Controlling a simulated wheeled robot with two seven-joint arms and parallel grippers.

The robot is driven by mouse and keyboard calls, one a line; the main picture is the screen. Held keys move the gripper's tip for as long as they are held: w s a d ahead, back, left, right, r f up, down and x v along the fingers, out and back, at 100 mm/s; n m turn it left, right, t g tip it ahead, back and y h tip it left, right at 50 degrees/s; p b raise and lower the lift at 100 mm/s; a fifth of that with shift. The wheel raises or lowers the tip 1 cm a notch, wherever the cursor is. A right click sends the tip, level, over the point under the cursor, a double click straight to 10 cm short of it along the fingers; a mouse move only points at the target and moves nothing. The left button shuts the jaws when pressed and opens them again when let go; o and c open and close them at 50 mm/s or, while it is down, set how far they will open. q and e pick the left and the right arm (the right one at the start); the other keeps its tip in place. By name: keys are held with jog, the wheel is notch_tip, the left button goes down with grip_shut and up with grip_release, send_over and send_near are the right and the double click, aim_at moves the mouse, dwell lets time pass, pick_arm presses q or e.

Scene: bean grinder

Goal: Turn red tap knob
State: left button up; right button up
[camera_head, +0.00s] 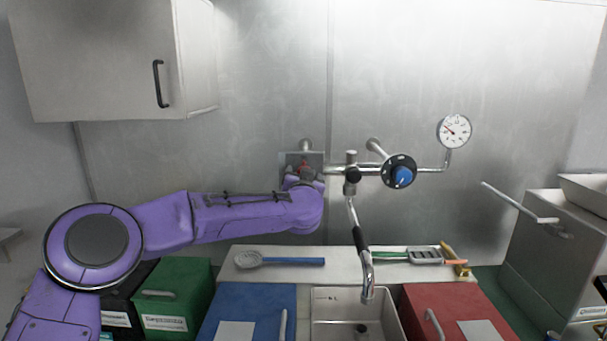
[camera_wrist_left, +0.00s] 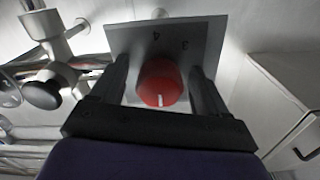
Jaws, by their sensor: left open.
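The red tap knob (camera_wrist_left: 160,84) sits in front of a square grey plate (camera_wrist_left: 170,38) with numbers on it. A white mark shows on the knob's near edge. My left gripper (camera_wrist_left: 162,82) is open, with one dark finger on each side of the knob; I cannot tell whether the fingers touch it. In the head view, the knob (camera_head: 304,167) shows as a small red patch at the end of my purple left arm, in front of the plate (camera_head: 287,158) and largely hidden by the gripper (camera_head: 304,178). My right gripper is not in view.
To the right are a blue knob (camera_head: 403,176), a pressure gauge (camera_head: 453,131) and a spout (camera_head: 366,280) over a sink (camera_head: 326,304). A wall cabinet (camera_head: 100,60) hangs at upper left.

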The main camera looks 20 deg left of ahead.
pick_arm(q)
jog(key=shift+s+r, duration=0.15)
jog(key=shift+s, duration=0.25)
jog(key=shift+c, duration=1.2)
jog(key=shift+d, duration=0.1)
jog(key=c, duration=0.8)
